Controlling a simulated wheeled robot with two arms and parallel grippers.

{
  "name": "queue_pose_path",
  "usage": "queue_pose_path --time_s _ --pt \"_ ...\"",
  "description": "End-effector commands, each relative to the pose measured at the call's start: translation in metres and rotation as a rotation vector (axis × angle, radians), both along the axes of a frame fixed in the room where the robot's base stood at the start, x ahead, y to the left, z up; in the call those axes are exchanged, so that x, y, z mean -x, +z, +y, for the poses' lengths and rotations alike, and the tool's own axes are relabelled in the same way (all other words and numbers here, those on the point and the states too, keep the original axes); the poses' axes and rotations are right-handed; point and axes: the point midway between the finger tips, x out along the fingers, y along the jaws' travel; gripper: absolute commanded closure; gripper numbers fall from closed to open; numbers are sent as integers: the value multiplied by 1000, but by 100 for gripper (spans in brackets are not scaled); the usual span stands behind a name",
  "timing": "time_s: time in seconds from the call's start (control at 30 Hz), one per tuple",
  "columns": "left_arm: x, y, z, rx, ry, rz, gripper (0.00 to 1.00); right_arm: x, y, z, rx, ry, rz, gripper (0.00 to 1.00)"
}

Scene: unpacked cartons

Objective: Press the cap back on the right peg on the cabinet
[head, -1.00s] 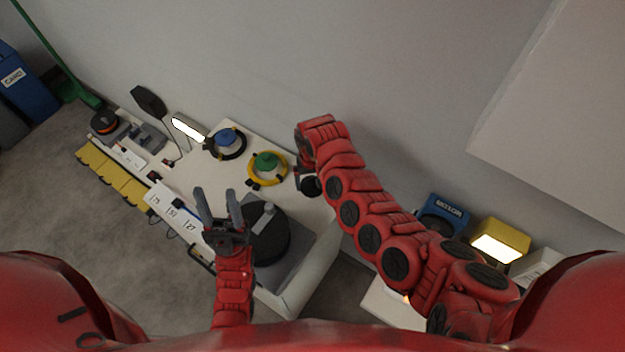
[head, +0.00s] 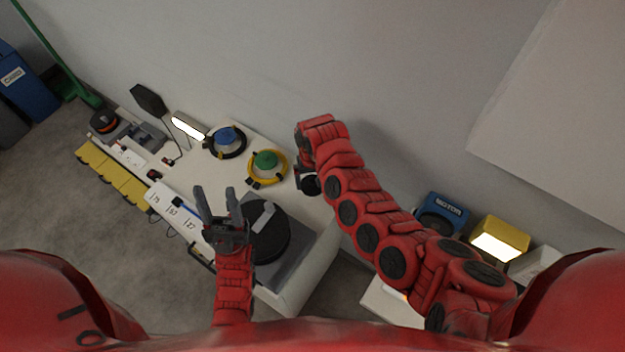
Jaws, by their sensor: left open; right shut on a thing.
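My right gripper (head: 304,180) is at the right end of the white cabinet top (head: 283,208), largely hidden under its own red wrist. It is shut on a dark round thing (head: 312,186), which may be the cap. Whether a peg stands under it, and whether the two touch, I cannot tell. A green cap (head: 265,159) sits inside a yellow ring (head: 255,182) just left of it. A blue cap (head: 225,136) sits inside a black ring (head: 239,150) further left. My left gripper (head: 216,190) is open and empty, fingers up, over the cabinet's front part.
A grey unit with a black disc (head: 268,240) stands on the cabinet's front right, beside my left gripper. A lit lamp (head: 188,127) and a dark paddle shape (head: 149,99) are at the back left.

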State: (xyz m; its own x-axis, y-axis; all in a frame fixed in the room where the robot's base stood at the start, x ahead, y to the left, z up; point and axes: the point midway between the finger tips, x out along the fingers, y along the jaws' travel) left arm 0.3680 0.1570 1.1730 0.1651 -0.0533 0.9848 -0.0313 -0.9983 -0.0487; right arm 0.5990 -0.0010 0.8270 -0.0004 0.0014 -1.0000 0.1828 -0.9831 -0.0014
Motion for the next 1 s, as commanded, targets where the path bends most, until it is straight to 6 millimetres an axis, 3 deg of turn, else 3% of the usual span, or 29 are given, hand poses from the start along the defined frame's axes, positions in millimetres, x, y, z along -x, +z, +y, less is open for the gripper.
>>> queue_pose_path --time_s 0.83,0.87,0.9,1.0 --pt "0 -9 0 0 0 0 50 0 -13 0 -1 0 0 72" --pt "0 -9 0 0 0 0 50 0 -13 0 -1 0 0 6" --pt "0 -9 0 0 0 0 50 0 -13 0 0 0 0 0" --pt "0 -9 0 0 0 0 50 0 -13 0 0 0 0 0"
